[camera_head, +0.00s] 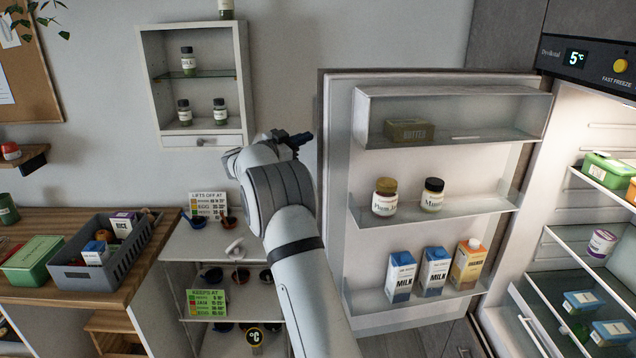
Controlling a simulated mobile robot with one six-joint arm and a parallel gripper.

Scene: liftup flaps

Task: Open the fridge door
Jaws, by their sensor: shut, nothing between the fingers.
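The fridge door (335,200) stands wide open in the middle of the head view, its inner side with shelves facing me. The lit fridge interior (590,140) shows at the right edge. My gripper (306,137) is shut and empty, just left of the door's free edge near its upper part. I cannot tell whether it touches the door. My arm hides part of what lies behind it. The door's outer face and handle are hidden.
Door shelves hold jars (385,197) and cartons (435,271). A display panel (585,62) sits above the fridge. Left are a wall cabinet (148,95), an open shelf unit (185,245) and a wooden counter (30,232) with a grey crate (110,275).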

